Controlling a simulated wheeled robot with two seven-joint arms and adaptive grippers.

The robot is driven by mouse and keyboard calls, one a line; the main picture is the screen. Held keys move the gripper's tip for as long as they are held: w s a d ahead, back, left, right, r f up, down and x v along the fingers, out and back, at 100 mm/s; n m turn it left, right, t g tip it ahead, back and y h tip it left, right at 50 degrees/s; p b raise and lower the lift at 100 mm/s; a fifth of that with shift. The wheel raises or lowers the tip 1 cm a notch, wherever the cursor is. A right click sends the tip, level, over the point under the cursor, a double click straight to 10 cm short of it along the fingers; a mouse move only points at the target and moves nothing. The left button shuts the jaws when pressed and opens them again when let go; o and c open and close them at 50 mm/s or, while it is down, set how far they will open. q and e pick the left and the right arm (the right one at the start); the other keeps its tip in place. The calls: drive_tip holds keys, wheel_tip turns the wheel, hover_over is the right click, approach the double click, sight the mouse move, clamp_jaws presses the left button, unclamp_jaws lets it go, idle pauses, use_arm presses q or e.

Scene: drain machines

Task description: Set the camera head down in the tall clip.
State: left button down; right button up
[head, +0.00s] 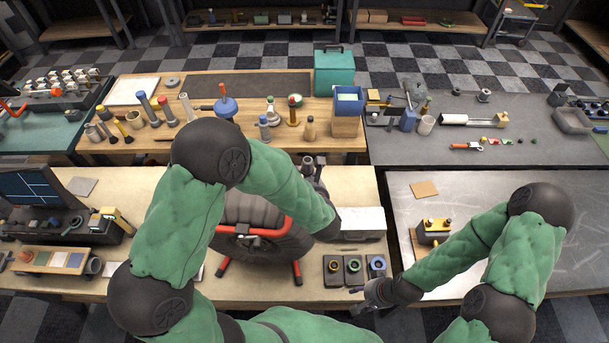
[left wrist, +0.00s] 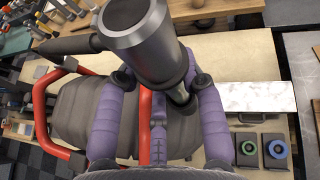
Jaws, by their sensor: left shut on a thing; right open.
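In the head view, the held head (head: 308,161) shows above the right side of the reel, beyond my left forearm, which hides most of my left gripper. I cannot make out the tall clip; it may be hidden behind the head or my arm. My right gripper (head: 372,293) is open and empty near the bench's front edge, below the ringed blocks.
A dark reel (head: 262,225) on a red tube frame (head: 297,272) stands below the left gripper. A pale-topped box (head: 362,222) is right of it. Ringed blocks (head: 354,270) stand in front. The metal bench (head: 480,215) has clear space on the right.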

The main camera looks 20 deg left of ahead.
use_arm(q)
drive_tip(key=shift+s+r, duration=0.1)
drive_tip(key=c, duration=1.2)
unclamp_jaws()
drive_tip(key=shift+f, duration=0.2)
drive_tip(key=o, duration=0.4)
drive_tip(key=shift+r, duration=0.1)
